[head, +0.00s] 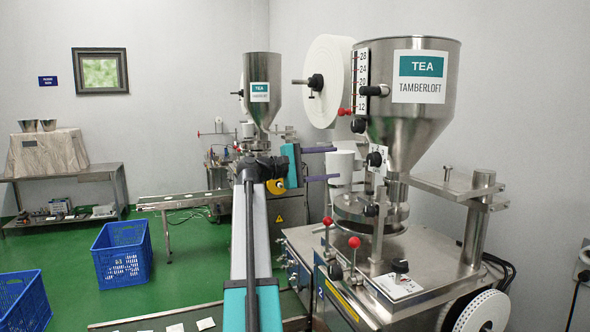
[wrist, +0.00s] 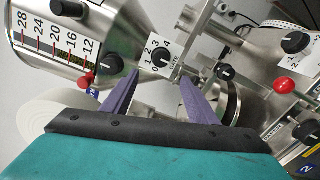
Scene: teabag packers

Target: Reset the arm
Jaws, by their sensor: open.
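My gripper (head: 338,163) is in the middle of the head view, reached out to the left of the near tea packing machine (head: 350,270). Its two purple fingers are spread apart and point right toward the machine. In the wrist view my gripper (wrist: 160,76) is open, with no object held between the fingers. The machine's small numbered dial (wrist: 135,56) and metal parts show beyond the fingertips. A white cylinder (head: 341,165) shows just by the fingertips in the head view; I cannot tell how far behind them it is.
The near steel hopper (head: 402,140) and the white paper roll (head: 329,60) stand above and right of my gripper. Red-knobbed levers (head: 354,243) rise from the machine top. A second hopper (head: 262,70) stands behind. Blue crates (head: 121,262) sit on the open green floor at left.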

